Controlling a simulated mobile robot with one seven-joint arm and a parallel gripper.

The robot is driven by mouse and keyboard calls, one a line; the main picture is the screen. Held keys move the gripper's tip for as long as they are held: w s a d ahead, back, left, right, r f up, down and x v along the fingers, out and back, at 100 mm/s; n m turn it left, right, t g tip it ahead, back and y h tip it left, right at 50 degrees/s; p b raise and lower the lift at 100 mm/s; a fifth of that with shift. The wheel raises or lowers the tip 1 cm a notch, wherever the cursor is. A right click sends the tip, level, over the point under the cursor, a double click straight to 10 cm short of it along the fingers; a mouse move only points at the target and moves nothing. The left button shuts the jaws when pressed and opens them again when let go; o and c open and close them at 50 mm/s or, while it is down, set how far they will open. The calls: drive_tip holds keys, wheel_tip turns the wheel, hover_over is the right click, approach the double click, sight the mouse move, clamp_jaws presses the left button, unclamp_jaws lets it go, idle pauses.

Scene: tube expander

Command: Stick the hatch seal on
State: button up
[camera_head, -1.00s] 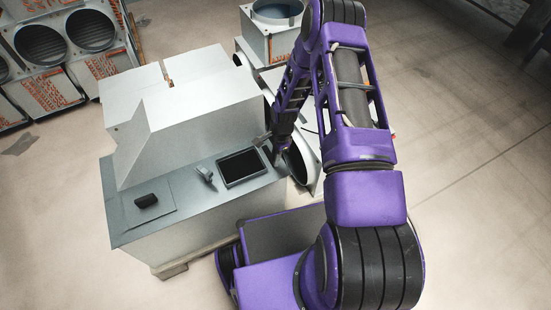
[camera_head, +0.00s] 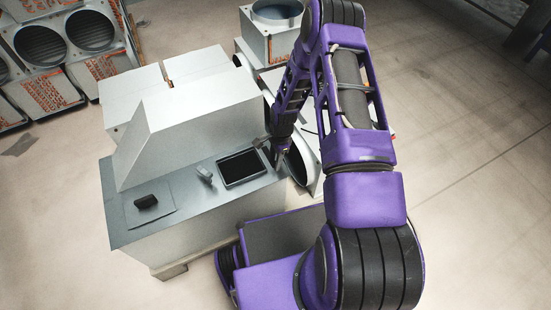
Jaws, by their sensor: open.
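My gripper (camera_head: 281,153) is at the end of my purple arm, just past the right end of a grey workbench top, beside the white duct box there. It is small and dark in this view, open, with nothing seen in it. A flat dark rectangular piece with a thin light rim (camera_head: 242,167) lies on the bench top, left of my gripper. A small black block (camera_head: 146,201) sits on a square plate at the bench's left end. I cannot tell which piece is the hatch seal.
A white machine housing (camera_head: 190,95) stands along the back of the workbench (camera_head: 130,226). A small light grey fitting (camera_head: 205,173) stands on the bench top. A duct box with a round opening (camera_head: 301,160) is close by my gripper. Open floor lies to the right.

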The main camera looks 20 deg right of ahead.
wheel_tip(320, 180, up, 17)
drive_tip(key=d+p, duration=0.2)
drive_tip(key=shift+w+r+p, duration=0.15)
drive_tip(key=shift+w+p, duration=0.05)
drive_tip(key=shift+p, duration=0.1)
idle(0.4)
